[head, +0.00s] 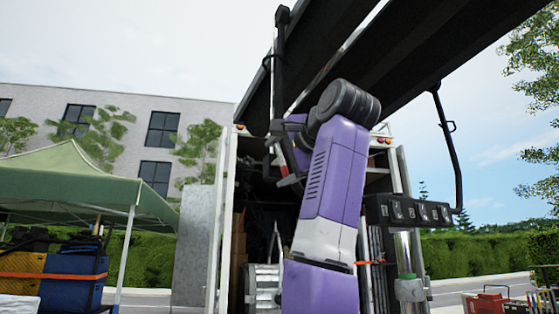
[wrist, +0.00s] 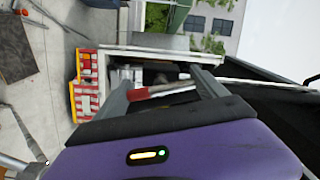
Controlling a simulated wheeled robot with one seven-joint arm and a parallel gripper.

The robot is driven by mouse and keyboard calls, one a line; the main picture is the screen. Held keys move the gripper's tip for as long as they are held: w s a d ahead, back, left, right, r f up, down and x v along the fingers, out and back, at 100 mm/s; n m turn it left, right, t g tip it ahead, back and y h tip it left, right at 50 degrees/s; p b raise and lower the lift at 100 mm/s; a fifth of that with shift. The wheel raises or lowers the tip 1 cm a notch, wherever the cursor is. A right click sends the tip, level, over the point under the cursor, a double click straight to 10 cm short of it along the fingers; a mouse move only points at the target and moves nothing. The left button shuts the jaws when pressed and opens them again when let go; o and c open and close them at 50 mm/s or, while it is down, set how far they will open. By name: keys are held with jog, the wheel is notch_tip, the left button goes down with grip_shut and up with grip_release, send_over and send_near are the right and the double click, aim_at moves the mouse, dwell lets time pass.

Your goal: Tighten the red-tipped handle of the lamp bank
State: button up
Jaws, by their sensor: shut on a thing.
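The red-tipped handle (wrist: 138,94) lies between the two fingers of my gripper (wrist: 162,80) in the wrist view. Its red end is by the left finger and a pale rod runs right to the other finger. In the head view the small red tip (head: 289,181) shows just left of my purple arm, beside my gripper (head: 284,160). The fingers are shut on the handle.
The open truck back (head: 228,215) stands behind my arm, with dark cargo inside. A green canopy tent (head: 75,185) with bins is at left. Pavement shows left in the wrist view.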

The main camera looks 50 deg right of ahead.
jog(key=shift+m, duration=1.1)
jog(key=shift+d, duration=0.1)
jog(key=o, duration=1.3)
jog(key=shift+s, duration=0.1)
jog(key=b+v, duration=0.2)
jog(key=v, duration=0.5)
jog(key=shift+s+a+b, duration=0.2)
jog(key=shift+s+b, duration=0.1)
jog(key=shift+b, duration=0.1)
